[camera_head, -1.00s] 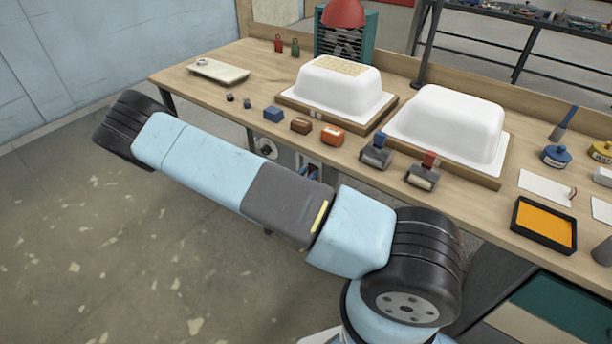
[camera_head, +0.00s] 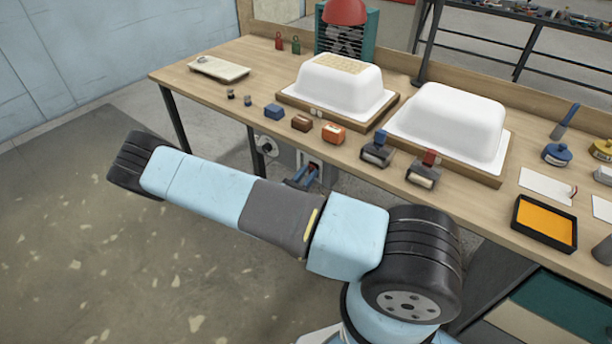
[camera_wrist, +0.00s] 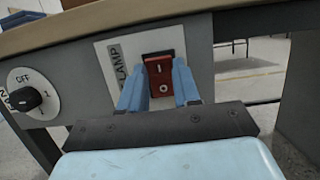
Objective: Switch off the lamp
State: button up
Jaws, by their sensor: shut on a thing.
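A red rocker switch (camera_wrist: 161,76) sits on a pale plate (camera_wrist: 113,84) marked LAMP, on the grey panel under the bench edge. The rocker has a line mark at its upper part and a ring mark at its lower part. My gripper (camera_wrist: 160,86) has its two blue fingers shut on the rocker, one at each side. In the head view my gripper (camera_head: 304,174) shows small at the panel below the bench front; the switch is hard to make out there. A red lamp shade (camera_head: 345,12) shows at the back of the bench; I cannot tell whether it is lit.
A rotary dial (camera_wrist: 25,98) marked OFF is left of the lamp plate. The wooden bench top (camera_head: 240,78) overhangs the panel. Two white tub shells (camera_head: 340,86) (camera_head: 447,122) and several small blocks and tools stand on it. The floor at left is clear.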

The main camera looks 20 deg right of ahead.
jog(key=shift+s, duration=0.1)
jog(key=o, duration=1.1)
jog(key=shift+c, duration=0.2)
jog(key=v, duration=1.3)
jog(key=shift+s+a+f, duration=0.15)
jog(key=shift+s+a, duration=0.05)
jog(key=shift+a, duration=0.15)
jog(key=s+d+r+m+g+y, duration=0.1)
jog(key=d+r+m+g+y, duration=0.15)
jog(key=r+m+g, duration=0.55)
jog(key=s+d+r+m+g+y, duration=0.2)
jog(key=r+m+y, duration=0.15)
jog(key=r, duration=0.75)
jog(key=s+d+r+m+g+y, duration=0.1)
jog(key=d+r+m+g+y, duration=0.2)
jog(key=r+m+g, duration=0.5)
jog(key=s+d+r+m+t+y, duration=0.1)
jog(key=s+r+t+y, duration=0.3)
jog(key=s+r, duration=0.4)
jog(key=s+d+r+m+t+y, duration=0.2)
jog(key=s+r+m+t+y, duration=0.2)
jog(key=r, duration=1.2)
jog(key=s+t, duration=0.3)
jog(key=s, duration=0.1)
jog(key=shift+m, duration=0.35)
